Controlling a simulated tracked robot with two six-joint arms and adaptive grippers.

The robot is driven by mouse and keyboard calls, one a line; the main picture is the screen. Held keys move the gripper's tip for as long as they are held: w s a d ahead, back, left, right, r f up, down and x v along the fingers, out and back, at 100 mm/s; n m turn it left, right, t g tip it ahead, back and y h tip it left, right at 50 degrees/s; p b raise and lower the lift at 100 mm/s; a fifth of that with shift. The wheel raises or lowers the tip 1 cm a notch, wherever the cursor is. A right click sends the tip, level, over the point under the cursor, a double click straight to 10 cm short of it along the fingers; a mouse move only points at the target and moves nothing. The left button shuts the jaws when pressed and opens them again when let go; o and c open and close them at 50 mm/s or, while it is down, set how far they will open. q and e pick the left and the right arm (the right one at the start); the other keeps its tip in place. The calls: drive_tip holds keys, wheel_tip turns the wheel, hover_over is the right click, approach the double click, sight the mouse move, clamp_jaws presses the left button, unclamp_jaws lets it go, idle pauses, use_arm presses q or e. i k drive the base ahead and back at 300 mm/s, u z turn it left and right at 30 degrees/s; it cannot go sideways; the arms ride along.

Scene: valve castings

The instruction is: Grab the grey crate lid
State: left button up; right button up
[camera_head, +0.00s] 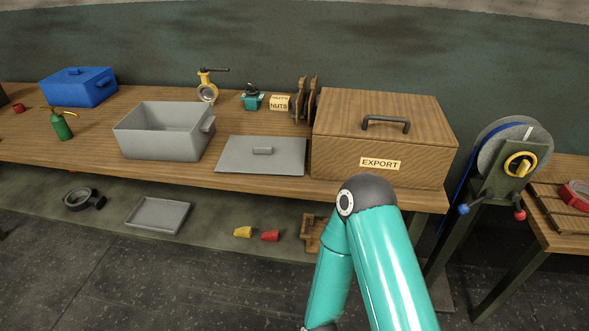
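The grey crate lid (262,162) lies flat on the wooden workbench, with a small raised handle in its middle. The open grey crate (165,148) stands just to its left and looks empty. The lid is in full view, with nothing on top of it. A teal arm of mine rises from the bottom right, its elbow in front of the bench edge below the wooden box. Neither of my grippers shows in the head view.
A wooden EXPORT box (425,171) with a dark handle stands right of the lid. A NUTS box (279,103) and a yellow valve (207,92) stand behind. A blue lidded crate (92,90) and green oil can (61,128) are left. Bare bench (95,140) lies left of the crate.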

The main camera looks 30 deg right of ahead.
sight(241, 153)
drive_tip(key=z, duration=0.3)
drive_tip(key=k, duration=0.15)
drive_tip(key=u, duration=0.05)
drive_tip(key=i, duration=1)
drive_tip(key=z, duration=0.05)
